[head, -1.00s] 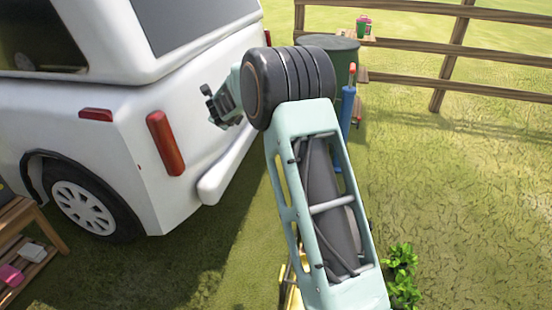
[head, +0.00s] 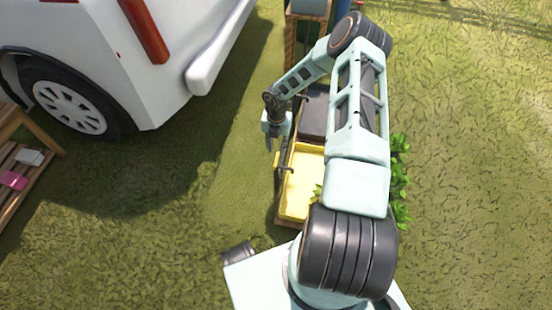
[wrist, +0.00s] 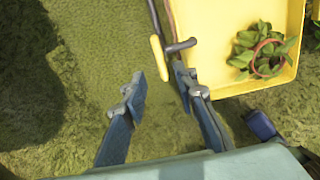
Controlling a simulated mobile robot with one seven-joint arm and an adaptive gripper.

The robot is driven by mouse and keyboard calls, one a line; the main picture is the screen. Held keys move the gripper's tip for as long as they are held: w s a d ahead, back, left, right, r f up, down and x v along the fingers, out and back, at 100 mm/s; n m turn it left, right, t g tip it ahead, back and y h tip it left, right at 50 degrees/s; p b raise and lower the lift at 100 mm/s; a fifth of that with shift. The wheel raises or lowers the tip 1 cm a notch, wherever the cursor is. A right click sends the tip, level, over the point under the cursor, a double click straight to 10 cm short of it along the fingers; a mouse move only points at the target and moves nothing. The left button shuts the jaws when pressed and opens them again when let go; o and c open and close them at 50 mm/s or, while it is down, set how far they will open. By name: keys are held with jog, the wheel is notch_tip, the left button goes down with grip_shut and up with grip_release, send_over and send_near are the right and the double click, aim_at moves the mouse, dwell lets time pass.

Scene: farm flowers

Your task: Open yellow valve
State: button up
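The yellow valve (wrist: 158,57) is a short yellow lever at the end of a dark pipe (wrist: 181,45), beside the left edge of a yellow tray. In the wrist view the lever lies just beyond and between my gripper's fingertips (wrist: 160,84). The fingers are apart and empty. I cannot tell whether the right finger touches the pipe. In the head view my gripper (head: 270,138) points down beside the tray's left side.
The yellow tray (head: 298,190) holds a potted plant (wrist: 266,56) and stands close to the right of my gripper. A white vehicle (head: 140,90) is at the left, with a wooden shelf (head: 18,160) in front of it. Grass between vehicle and tray is clear.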

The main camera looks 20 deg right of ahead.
aim_at(276, 159)
notch_tip(276, 159, down, 8)
jog(key=shift+r+b, duration=0.1)
jog(key=shift+b, duration=1.1)
jog(key=shift+c, duration=0.3)
grip_shut()
